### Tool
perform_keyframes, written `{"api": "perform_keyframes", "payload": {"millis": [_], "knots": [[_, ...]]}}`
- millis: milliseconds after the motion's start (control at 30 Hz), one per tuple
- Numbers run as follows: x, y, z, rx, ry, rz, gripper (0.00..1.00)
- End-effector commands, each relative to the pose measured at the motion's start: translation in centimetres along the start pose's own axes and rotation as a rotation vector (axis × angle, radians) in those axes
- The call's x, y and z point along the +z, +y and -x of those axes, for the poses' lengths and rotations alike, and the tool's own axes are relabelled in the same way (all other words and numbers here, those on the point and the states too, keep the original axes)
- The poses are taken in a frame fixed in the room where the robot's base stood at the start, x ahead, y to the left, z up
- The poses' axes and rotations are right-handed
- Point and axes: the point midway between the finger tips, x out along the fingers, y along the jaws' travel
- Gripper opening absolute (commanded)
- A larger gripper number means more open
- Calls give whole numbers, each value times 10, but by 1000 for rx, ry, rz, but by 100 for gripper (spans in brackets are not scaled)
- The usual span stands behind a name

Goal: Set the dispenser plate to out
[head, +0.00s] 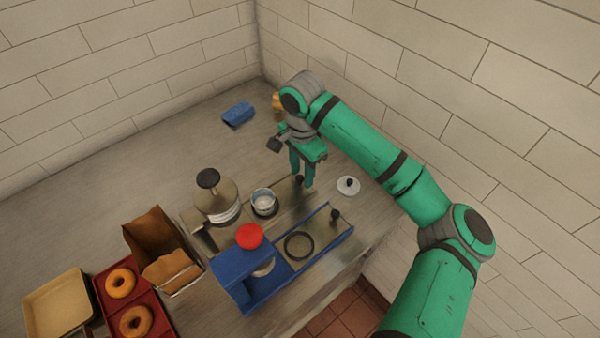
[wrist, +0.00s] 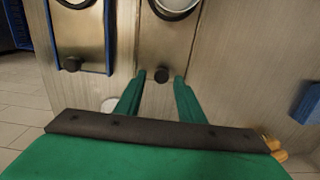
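A metal sliding plate (head: 284,202) with a black knob (wrist: 162,74) at its end extends from beside the brown dispenser-like vessel (head: 218,197). A white cup (head: 264,201) stands on this plate; its rim shows at the top of the wrist view (wrist: 176,5). I take this as the dispenser plate. My gripper (head: 300,180) points down over the knob end. In the wrist view my gripper (wrist: 161,77) is open, one finger on each side of the knob, with gaps showing. Whether the fingertips are level with the knob I cannot tell.
A blue-framed plate (head: 322,231) with a ring and its own knob (head: 335,215) runs alongside, under a blue stand with a red top (head: 249,236). A white lid (head: 348,185) lies right of my gripper. A blue block (head: 238,113) lies farther back. Donuts and a paper bag (head: 150,235) are at left.

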Motion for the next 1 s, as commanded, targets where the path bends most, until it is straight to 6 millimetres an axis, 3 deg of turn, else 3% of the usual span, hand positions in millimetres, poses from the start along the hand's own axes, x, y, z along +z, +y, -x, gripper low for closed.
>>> {"api": "perform_keyframes", "payload": {"millis": [367, 800, 1000], "knots": [[2, 0, 9, 0, -3, 3, 35], [0, 0, 85, 0, 1, 2, 35], [0, 0, 104, 0, 0, 2, 35]]}}
